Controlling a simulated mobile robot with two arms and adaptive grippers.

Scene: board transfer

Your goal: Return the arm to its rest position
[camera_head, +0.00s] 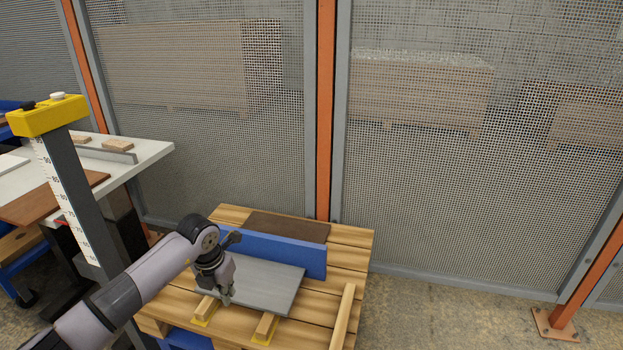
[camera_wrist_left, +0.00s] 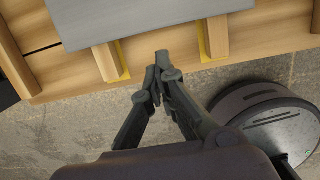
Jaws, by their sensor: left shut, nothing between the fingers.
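My left gripper (camera_head: 228,297) reaches in from the left, pointing down at the front part of the wooden pallet table (camera_head: 350,247). Its fingers (camera_wrist_left: 158,68) are together and empty in the left wrist view. A grey board (camera_head: 266,283) lies on wooden strips with yellow edges, and the gripper hides part of its left side in the head view. In the left wrist view the board (camera_wrist_left: 130,18) is beyond the fingertips, apart from them. My right gripper is not in view.
A blue upright panel (camera_head: 285,250) stands behind the board, with a dark brown board (camera_head: 287,226) behind it. A wooden rail (camera_head: 342,317) is at the right. A yellow-topped post (camera_head: 48,116) and white table (camera_head: 150,152) stand left. Mesh fencing closes the back; floor at right is clear.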

